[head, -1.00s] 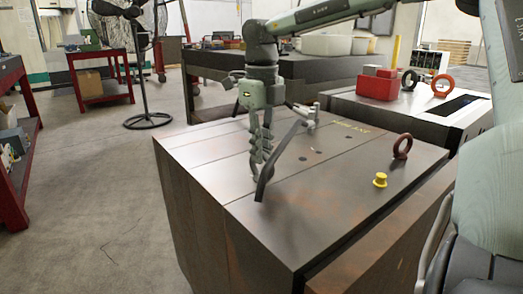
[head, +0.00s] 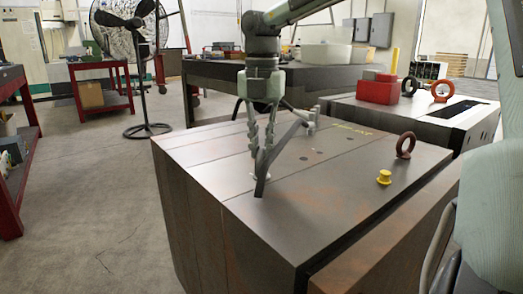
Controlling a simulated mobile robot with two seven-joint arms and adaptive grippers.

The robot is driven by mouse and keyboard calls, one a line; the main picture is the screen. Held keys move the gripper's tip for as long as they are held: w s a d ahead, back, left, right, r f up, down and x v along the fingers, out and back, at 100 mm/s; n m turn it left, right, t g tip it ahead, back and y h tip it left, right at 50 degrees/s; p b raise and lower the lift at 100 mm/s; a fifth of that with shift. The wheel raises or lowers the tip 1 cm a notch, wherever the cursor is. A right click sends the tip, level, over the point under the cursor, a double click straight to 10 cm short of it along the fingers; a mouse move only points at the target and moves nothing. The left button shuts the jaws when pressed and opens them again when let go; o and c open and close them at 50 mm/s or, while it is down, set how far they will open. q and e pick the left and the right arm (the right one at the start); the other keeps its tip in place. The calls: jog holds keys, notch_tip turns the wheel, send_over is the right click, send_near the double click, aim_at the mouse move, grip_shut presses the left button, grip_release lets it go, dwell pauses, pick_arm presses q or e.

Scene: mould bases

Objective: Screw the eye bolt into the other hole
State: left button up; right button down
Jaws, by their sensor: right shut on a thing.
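My right gripper (head: 260,165) points down at the near left part of the mould base's dark top (head: 330,200). Its fingers come together low over that top, shut on the eye bolt, which they mostly hide; only a small pale rim shows at the fingertips. I cannot tell how deep the bolt sits in its hole. A second, brown eye bolt (head: 405,146) stands upright at the right rear of the same top. A dark slanted bar (head: 280,155) shows right beside the fingers; I cannot tell what it belongs to. My left gripper is not in view.
A yellow plug (head: 384,177) stands on the top at the right, and small dark holes (head: 318,152) lie near its middle. Behind are a red block (head: 378,87), a black eye bolt (head: 409,86) and a red one (head: 441,90) on another base. A fan (head: 135,60) stands back left.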

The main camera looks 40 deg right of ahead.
jog(key=shift+f+m, duration=0.25)
jog(key=shift+m, duration=0.85)
jog(key=shift+s+r+m, duration=0.1)
jog(key=shift+m, duration=0.9)
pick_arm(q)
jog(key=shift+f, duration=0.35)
pick_arm(e)
jog(key=m, duration=0.8)
jog(key=shift+m, duration=0.7)
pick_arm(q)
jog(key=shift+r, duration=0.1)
pick_arm(e)
jog(key=m, duration=0.4)
